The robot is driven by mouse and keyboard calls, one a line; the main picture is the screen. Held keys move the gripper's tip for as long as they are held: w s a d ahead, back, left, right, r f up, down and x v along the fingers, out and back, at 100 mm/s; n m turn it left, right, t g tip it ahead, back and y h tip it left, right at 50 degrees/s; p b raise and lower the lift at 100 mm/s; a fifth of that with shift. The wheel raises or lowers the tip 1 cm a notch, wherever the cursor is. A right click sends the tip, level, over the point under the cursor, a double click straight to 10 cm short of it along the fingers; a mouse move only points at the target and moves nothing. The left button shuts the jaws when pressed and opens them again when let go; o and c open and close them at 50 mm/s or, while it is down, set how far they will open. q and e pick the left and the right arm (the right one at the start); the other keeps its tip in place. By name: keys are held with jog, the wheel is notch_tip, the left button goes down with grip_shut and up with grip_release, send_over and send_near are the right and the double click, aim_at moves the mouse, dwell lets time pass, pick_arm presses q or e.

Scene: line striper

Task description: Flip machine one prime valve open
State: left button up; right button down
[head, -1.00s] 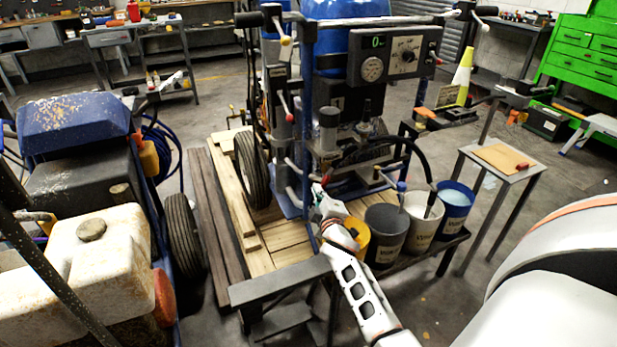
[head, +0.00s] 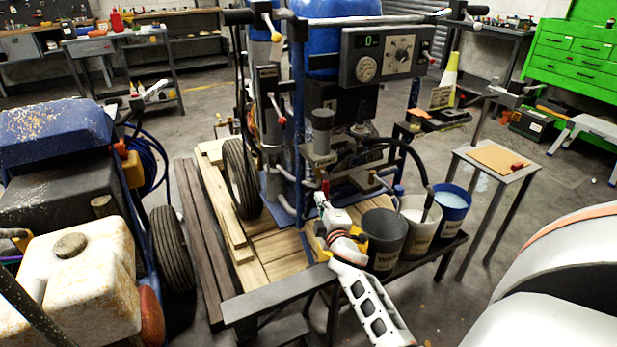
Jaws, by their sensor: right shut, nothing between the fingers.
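The line striper (head: 299,110) with a blue frame and a gauge panel (head: 385,54) stands on a wooden pallet. A lever with a red ball end (head: 281,120) hangs on its near side. A small red tip (head: 326,185) shows lower down, close to my right gripper. A lever with a blue tip (head: 398,189) is above the buckets. I cannot tell which of these is the prime valve. My right gripper (head: 320,199) is shut and empty at the striper's lower front; whether it touches anything is unclear. My left gripper is not in view.
A grey bucket (head: 384,236), a white bucket (head: 417,240) and a blue bucket (head: 452,212) stand on a dark bench at right. A weathered second machine (head: 52,135) with a dirty white tank is at left. A small table (head: 498,160) stands farther right.

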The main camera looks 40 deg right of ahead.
jog(key=shift+s+d+f, duration=0.1)
jog(key=shift+s, duration=0.05)
jog(key=v, duration=0.7)
jog(key=shift+a, duration=0.25)
dwell(0.5)
